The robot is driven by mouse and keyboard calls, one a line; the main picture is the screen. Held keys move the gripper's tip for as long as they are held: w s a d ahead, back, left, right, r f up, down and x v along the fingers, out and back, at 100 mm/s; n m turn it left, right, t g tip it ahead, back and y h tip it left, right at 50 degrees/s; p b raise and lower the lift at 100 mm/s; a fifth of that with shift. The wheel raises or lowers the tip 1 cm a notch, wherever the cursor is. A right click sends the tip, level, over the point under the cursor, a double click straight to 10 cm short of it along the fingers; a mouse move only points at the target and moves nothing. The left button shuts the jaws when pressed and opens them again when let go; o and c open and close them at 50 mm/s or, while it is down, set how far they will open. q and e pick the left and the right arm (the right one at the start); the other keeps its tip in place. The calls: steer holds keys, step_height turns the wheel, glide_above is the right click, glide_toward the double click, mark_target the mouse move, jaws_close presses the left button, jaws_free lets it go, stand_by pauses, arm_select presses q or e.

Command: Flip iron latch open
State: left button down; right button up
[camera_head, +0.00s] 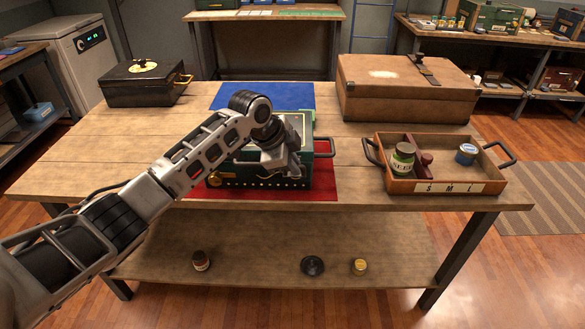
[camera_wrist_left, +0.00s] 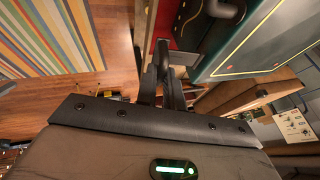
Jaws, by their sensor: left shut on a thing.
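A dark green box (camera_head: 240,181) with gold studs and a lighter top panel stands on a red mat (camera_head: 322,178). It also shows in the left wrist view (camera_wrist_left: 255,45). My left gripper (camera_head: 290,172) is at the front right part of this box. In the left wrist view, my left gripper (camera_wrist_left: 161,72) has its fingers close together around a narrow dark piece beside the box, which looks like the iron latch. The arm and fingers hide most of the latch, so its angle cannot be told. My right gripper is not in view.
A dark handle (camera_head: 331,147) sticks out on the box's right side. A wooden tray (camera_head: 399,186) with jars stands to the right, a brown case (camera_head: 405,100) behind it. A black box (camera_head: 140,92) stands at the back left. A blue mat (camera_head: 225,97) lies behind. The table's front left is clear.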

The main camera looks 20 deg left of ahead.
arm_select(q)
steer(key=shift+w+r+g, duration=0.2)
steer(key=shift+r+g, duration=0.1)
steer(key=shift+g, duration=0.1)
stand_by(0.3)
steer(key=c, duration=1.5)
jaws_free()
steer(key=shift+r, duration=0.1)
steer(key=b+v, duration=0.1)
steer(key=v, duration=1.5)
steer(key=shift+a+b, duration=0.25)
steer(key=shift+b, duration=0.05)
steer(key=shift+w, duration=0.1)
